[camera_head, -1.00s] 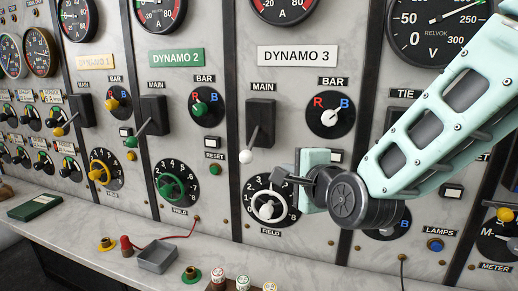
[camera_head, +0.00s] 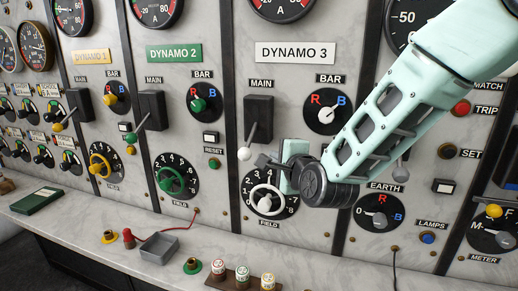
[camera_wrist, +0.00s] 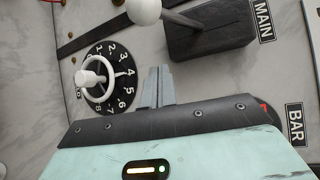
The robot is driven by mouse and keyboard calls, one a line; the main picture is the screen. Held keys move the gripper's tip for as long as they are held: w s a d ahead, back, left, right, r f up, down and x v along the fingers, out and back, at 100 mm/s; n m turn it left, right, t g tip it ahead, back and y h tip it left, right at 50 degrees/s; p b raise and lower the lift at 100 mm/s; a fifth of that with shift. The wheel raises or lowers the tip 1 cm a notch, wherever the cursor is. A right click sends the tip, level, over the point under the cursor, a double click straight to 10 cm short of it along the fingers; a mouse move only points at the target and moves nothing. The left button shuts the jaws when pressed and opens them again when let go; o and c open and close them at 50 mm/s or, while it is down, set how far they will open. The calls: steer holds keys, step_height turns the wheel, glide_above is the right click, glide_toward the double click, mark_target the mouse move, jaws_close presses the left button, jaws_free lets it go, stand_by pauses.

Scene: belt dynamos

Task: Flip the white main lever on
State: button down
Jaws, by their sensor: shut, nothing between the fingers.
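The white main lever (camera_head: 245,153) belongs to the Dynamo 3 panel. Its white ball knob hangs below the black switch housing (camera_head: 259,118), with the arm pointing down. In the wrist view the knob (camera_wrist: 145,11) is at the top edge, its metal arm running right into the housing (camera_wrist: 212,32). My gripper (camera_head: 263,161) is shut and empty, just right of and slightly below the knob. In the wrist view its closed fingertips (camera_wrist: 158,86) sit apart from the knob, between the lever and my gripper body.
The white field handwheel (camera_head: 265,201) with its numbered dial is just below my gripper. The Dynamo 3 bar selector (camera_head: 327,115) is up and right. The green-knobbed Dynamo 2 main lever (camera_head: 132,137) is to the left.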

mark_target(250, 141)
steer(key=shift+w+a+r+p, duration=0.1)
steer(key=shift+w+a+p, duration=0.1)
steer(key=shift+a+p, duration=0.85)
steer(key=shift+w+a+p, duration=0.2)
steer(key=shift+a+p, duration=0.7)
steer(key=shift+a, duration=0.15)
steer(key=shift+r, duration=0.1)
steer(key=shift+s+r+g, duration=0.2)
steer(key=shift+r+g, duration=0.1)
steer(key=shift+g, duration=0.1)
